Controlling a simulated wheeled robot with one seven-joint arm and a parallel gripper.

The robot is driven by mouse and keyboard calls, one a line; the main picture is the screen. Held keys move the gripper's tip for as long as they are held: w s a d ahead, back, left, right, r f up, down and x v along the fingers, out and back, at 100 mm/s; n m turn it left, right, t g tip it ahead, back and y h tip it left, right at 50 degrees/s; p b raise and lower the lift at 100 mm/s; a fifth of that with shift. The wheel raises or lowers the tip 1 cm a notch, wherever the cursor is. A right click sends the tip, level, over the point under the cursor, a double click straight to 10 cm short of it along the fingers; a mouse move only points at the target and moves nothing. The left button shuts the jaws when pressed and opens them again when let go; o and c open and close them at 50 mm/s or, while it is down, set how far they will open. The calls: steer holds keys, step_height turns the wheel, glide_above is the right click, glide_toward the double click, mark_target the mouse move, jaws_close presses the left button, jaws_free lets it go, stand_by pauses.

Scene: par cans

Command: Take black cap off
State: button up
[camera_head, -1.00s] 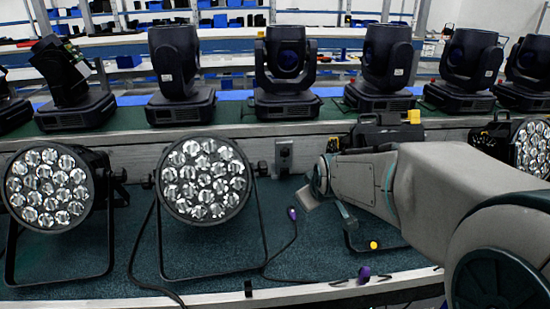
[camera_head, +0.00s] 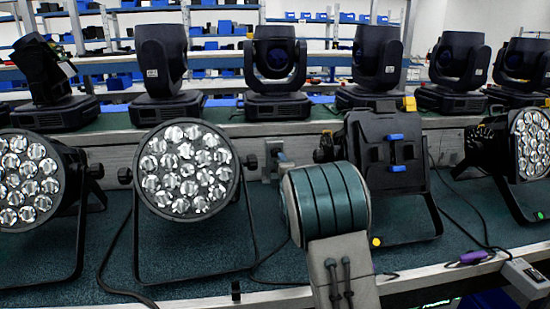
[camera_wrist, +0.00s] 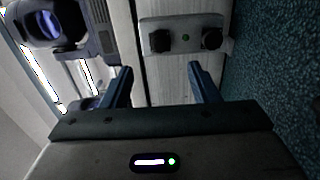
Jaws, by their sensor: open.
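A grey socket box with two round black pieces is on the pale wooden board. In the wrist view the box (camera_wrist: 186,22) is just beyond my fingers. The left black cap (camera_wrist: 160,41) and the right black cap (camera_wrist: 211,39) sit on its face, a green dot between them. I cannot tell which is the task's cap. My gripper (camera_wrist: 162,82) is open and empty, its blue-grey fingers apart, short of the box. In the head view the box (camera_head: 270,158) shows left of my arm, partly covered; my gripper is hidden behind the arm there.
Round stage lights (camera_head: 187,170) stand left of my arm, and a black light (camera_head: 388,165) on a stand is close to its right. Several moving-head lights (camera_head: 278,70) line the raised shelf. A purple connector (camera_head: 473,257) lies at the front edge.

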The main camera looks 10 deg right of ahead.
mark_target(276, 153)
steer(key=w+p, duration=0.3)
steer(key=w, duration=0.6)
stand_by(0.4)
steer(key=shift+f+b, duration=0.1)
steer(key=shift+b, duration=0.95)
stand_by(0.7)
jaws_close()
stand_by(0.3)
steer(key=shift+s, duration=0.1)
